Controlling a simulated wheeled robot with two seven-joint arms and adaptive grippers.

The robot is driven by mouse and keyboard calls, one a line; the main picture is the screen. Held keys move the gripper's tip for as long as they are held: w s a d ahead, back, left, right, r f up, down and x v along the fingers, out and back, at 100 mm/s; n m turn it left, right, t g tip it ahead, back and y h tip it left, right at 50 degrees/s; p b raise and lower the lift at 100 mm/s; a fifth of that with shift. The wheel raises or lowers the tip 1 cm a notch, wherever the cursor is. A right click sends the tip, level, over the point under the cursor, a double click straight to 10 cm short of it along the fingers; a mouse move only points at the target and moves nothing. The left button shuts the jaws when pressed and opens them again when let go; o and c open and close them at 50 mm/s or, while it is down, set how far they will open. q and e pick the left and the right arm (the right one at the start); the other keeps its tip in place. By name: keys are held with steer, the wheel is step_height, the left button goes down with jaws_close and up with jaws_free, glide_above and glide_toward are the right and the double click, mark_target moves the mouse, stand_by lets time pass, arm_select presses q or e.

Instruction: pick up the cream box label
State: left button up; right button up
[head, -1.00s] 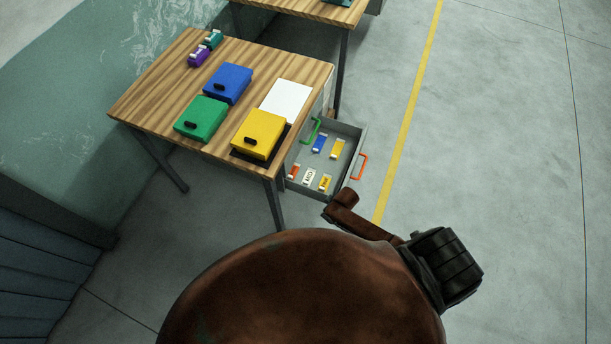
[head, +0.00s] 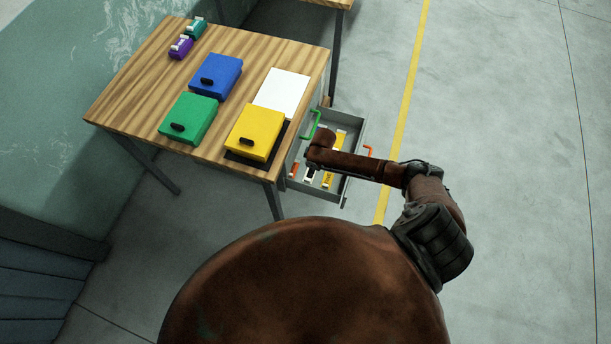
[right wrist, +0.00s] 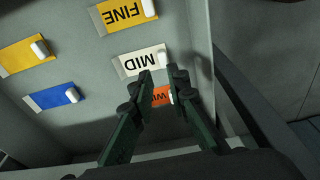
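The cream box label (right wrist: 140,63), printed MID with a small white tab, lies flat in the open grey drawer (head: 362,126). In the head view the arm partly covers the labels in the drawer. My right gripper (right wrist: 162,78) is open and empty, pointing down into the drawer, its fingertips just beside the cream label's printed edge and tab. An orange label (right wrist: 161,97) shows between the fingers. In the head view my right arm reaches over the drawer and its gripper is hidden below the wrist. My left gripper is not in view.
Two yellow labels (right wrist: 122,20) and a blue label (right wrist: 58,95) lie around the cream one. The drawer wall is close to the right of the gripper. Yellow (head: 254,132), green (head: 188,118) and blue (head: 215,76) boxes and a white sheet (head: 282,93) lie on the table (head: 140,85).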

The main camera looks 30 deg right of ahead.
mark_target(307, 179)
step_height(307, 179, down, 2)
steer(key=shift+s+a+f, duration=0.15)
steer(key=shift+f, duration=0.1)
steer(key=f, duration=0.1)
steer(key=f+b, duration=0.1)
steer(key=f, duration=0.1)
steer(key=w+a+f, duration=0.1)
steer(key=shift+f+b, duration=0.2)
steer(key=shift+b, duration=0.15)
steer(key=shift+f, duration=0.45)
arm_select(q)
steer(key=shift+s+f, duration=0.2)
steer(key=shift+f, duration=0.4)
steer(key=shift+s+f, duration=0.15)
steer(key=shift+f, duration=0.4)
arm_select(e)
steer(key=shift+r, duration=0.1)
steer(key=shift+c, duration=0.7)
steer(key=shift+c, duration=1.1)
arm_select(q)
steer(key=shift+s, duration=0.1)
arm_select(e)
steer(key=shift+r, duration=0.1)
